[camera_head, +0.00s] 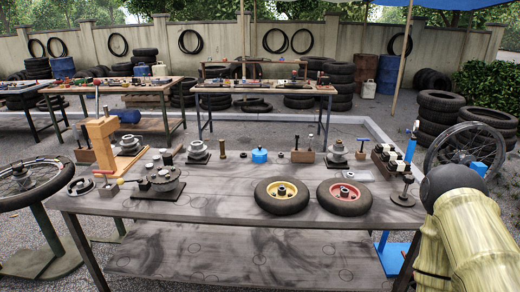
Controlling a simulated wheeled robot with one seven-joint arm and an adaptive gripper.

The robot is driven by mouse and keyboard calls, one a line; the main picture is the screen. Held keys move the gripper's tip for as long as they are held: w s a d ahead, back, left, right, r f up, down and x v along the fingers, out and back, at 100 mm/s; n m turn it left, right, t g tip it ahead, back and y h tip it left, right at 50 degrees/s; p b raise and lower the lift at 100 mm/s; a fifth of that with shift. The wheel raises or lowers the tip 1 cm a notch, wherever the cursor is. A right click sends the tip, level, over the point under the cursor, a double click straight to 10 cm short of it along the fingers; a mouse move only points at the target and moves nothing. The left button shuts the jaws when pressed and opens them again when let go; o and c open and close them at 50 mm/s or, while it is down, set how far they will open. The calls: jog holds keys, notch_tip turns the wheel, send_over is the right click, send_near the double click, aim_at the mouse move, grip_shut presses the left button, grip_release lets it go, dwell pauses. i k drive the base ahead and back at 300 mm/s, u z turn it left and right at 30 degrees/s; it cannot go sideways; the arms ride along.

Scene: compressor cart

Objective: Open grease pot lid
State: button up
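A small squat blue pot (260,156) stands near the back edge of the table, left of the middle of the picture's right half; it looks like the grease pot. A small blue top piece sits on it and it looks closed, but it is too small to make out a lid seam. Part of my arm shows large at the right edge, in front of the table's right end. My gripper is not in view, and no part of my arm touches the pot.
Two small wheels, yellow-hubbed (282,196) and red-hubbed (343,197), lie before the pot. A wooden block (303,156) stands to its right, a dark fitting (198,152) to its left.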

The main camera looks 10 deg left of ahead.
aim_at(259, 152)
jog(key=u, duration=1.05)
jog(key=i, duration=1.1)
jog(key=u, duration=0.05)
